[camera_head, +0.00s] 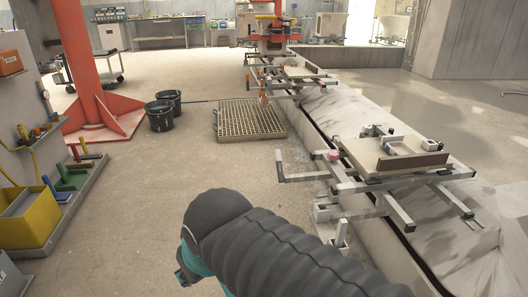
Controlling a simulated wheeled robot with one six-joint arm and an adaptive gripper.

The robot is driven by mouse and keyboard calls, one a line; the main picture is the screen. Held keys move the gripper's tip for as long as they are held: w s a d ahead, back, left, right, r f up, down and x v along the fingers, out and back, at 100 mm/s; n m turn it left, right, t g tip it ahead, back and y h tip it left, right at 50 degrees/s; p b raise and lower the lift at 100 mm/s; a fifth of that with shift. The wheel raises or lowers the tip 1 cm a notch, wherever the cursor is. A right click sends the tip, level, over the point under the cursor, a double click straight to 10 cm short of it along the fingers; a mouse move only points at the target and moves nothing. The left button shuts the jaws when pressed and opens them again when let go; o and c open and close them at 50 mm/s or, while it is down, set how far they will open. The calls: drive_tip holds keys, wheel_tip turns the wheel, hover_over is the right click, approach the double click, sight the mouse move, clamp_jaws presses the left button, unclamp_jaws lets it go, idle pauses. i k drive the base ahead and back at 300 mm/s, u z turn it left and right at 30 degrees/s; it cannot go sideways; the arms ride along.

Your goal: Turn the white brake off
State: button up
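I cannot pick out a white brake for certain in the head view. The nearer station of the carousel (385,192) has pale metal bars and a board, with a small pinkish-red knob (332,155) at its left. A pale bracket (341,233) stands low under its left side. My gripper's fingers are not visible, and the arm covers part of the floor.
A floor grate (249,120), two dark buckets (166,108) and a red column (82,60) stand beyond my arm. A yellow bin (30,222) and tools sit at the left. Concrete floor between is clear. A sheet-covered trough (372,122) runs along the right.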

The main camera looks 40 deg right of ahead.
sight(277, 153)
drive_tip(key=z, duration=0.4)
drive_tip(key=i, duration=0.8)
drive_tip(key=z, duration=0.95)
drive_tip(key=i, duration=0.35)
drive_tip(key=z, duration=0.3)
